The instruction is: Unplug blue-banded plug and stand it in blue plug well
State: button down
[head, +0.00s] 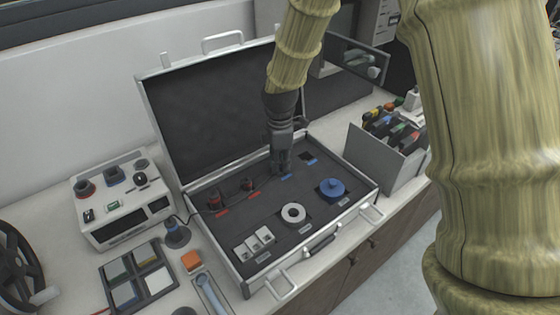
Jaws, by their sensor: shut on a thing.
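My gripper (281,168) points down inside the open case, at the back of its dark insert. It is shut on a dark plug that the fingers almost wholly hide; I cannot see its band. A thin black cable (235,198) runs across the insert toward the gripper. A blue label (287,177) lies just in front of the fingertips. A dark square well (307,156) with blue beside it is to their right. I cannot tell whether the plug is inside a well or just above one.
Two dark plugs stand by red labels (222,214) at the insert's left. A white ring (293,213), a blue knobbed disc (332,189) and white blocks (253,242) sit nearer. The case lid (220,110) stands open behind. A socketed device (122,205) is left.

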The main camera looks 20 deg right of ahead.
jog(key=shift+f, duration=0.3)
dwell(0.5)
jog(key=c, duration=0.8)
grip_release()
jog(key=shift+o, duration=0.2)
jog(key=shift+r+p, duration=3.3)
jog(key=shift+r, duration=0.5)
